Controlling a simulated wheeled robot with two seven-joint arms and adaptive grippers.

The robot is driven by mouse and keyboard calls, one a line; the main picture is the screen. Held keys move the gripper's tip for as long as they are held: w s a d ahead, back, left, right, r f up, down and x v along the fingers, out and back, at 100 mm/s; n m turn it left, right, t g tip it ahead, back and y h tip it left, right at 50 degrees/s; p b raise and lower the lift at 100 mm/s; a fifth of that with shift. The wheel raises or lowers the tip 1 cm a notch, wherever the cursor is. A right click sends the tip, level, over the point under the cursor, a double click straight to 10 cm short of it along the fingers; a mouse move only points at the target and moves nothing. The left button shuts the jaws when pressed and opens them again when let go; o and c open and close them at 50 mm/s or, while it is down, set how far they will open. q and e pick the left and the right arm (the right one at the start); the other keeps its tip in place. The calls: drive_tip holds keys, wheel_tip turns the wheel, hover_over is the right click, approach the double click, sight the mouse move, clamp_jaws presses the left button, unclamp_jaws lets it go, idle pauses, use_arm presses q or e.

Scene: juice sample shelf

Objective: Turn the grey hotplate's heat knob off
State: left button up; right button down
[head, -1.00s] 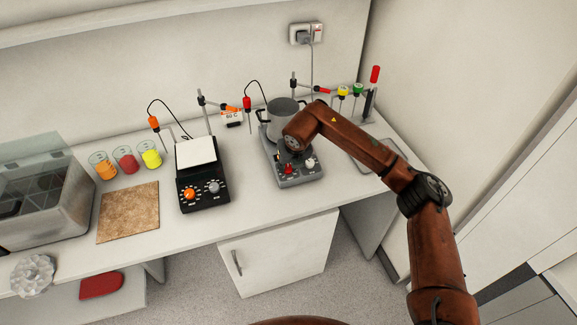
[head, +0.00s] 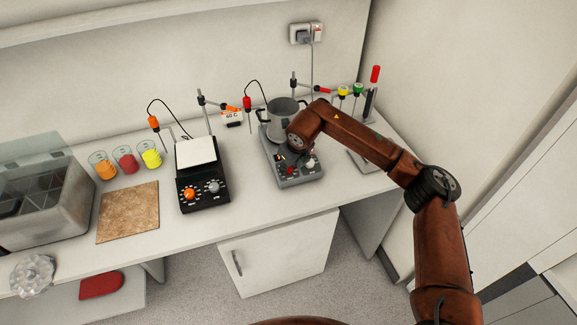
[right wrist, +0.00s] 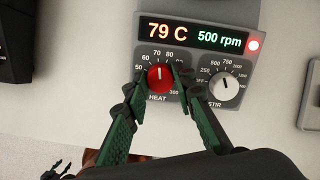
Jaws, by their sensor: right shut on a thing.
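The grey hotplate (head: 299,182) stands on the bench with a metal pot (head: 284,118) on it. Its red heat knob (right wrist: 160,77) sits under the lit display (right wrist: 197,36), which reads 79 C and 500 rpm. The knob's white mark points up in the right wrist view, toward the upper part of the scale. My right gripper (right wrist: 161,78) is shut on the heat knob, one finger on each side. In the head view my right wrist covers part of the hotplate's front. A dark finger-like shape at the right wrist view's lower left may be my left gripper (right wrist: 56,171); its jaws are unclear.
The white stir knob (right wrist: 224,87) is close to the right finger. A red lamp (right wrist: 253,45) is lit beside the display. A black hotplate (head: 203,188) stands to the left.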

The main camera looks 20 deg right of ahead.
drive_tip(key=n, duration=0.6)
drive_tip(key=shift+n, duration=0.3)
drive_tip(key=n, duration=0.6)
drive_tip(key=shift+g+y, duration=0.3)
drive_tip(key=shift+g, duration=0.1)
drive_tip(key=n, duration=0.6)
drive_tip(key=shift+n+g+b, duration=0.3)
drive_tip(key=shift+n+b, duration=0.05)
drive_tip(key=shift+n, duration=0.05)
drive_tip(key=n, duration=0.5)
drive_tip(key=shift+n, duration=0.3)
drive_tip(key=c, duration=1.6)
unclamp_jaws()
drive_tip(key=a+v, duration=0.1)
drive_tip(key=v, duration=1.1)
drive_tip(key=shift+d, duration=0.3)
